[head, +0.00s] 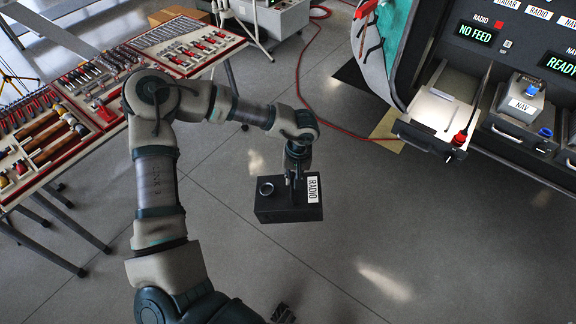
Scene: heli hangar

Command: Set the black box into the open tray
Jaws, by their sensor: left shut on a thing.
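The black box (275,208) has a white RADIO label and a round metal ring on top. It hangs above the grey floor in the middle of the head view. My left gripper (295,180) is shut on the black box from above, and the box hides its fingertips. The open tray (440,108) is pulled out of the dark console at the upper right, below the NO FEED display. The tray's inside is brightly lit, and the box is apart from it, lower and to the left. A dark tip at the bottom edge looks like part of my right gripper (283,314).
A NAV unit (522,98) sits in the neighbouring bay. Tool tables (107,92) fill the left. A red cable (330,128) crosses the floor.

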